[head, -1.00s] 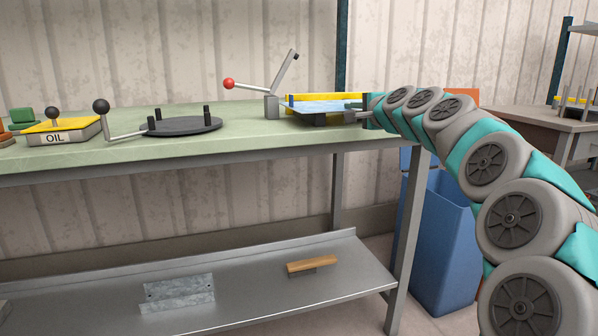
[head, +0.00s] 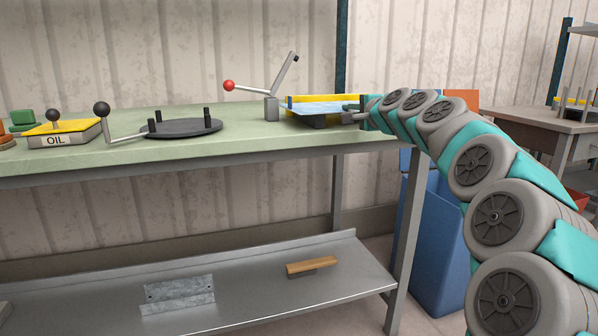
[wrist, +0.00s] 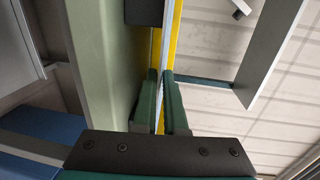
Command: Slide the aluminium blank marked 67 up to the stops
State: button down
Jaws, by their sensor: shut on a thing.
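The aluminium blank (head: 325,107) is a thin sheet that looks pale blue, lying at the bender on the right end of the green bench. I cannot read a number on it. My gripper (head: 350,111) is at the sheet's right edge. In the wrist view my gripper (wrist: 160,78) has its two dark green fingers closed about the thin, edge-on blank (wrist: 164,50). A yellow bar (head: 322,98) runs along the back of the sheet, and yellow also shows beside it in the wrist view. I cannot tell whether the sheet touches any stops.
A lever with a red ball (head: 229,86) and a grey upright arm (head: 284,73) stand left of the sheet. A blue bin (head: 437,240) stands below the bench's right end.

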jog(key=shift+p+x, duration=0.5)
jog(key=shift+x, duration=0.75)
dwell(0.5)
jog(key=shift+w+d+f, duration=0.1)
jog(key=shift+w+d, duration=0.15)
jog(key=shift+d, duration=0.6)
jog(key=shift+w+d, duration=0.3)
jog(key=shift+d, duration=0.5)
dwell(1.4)
jog(key=c, duration=1.2)
grip_release()
jog(key=o, duration=0.3)
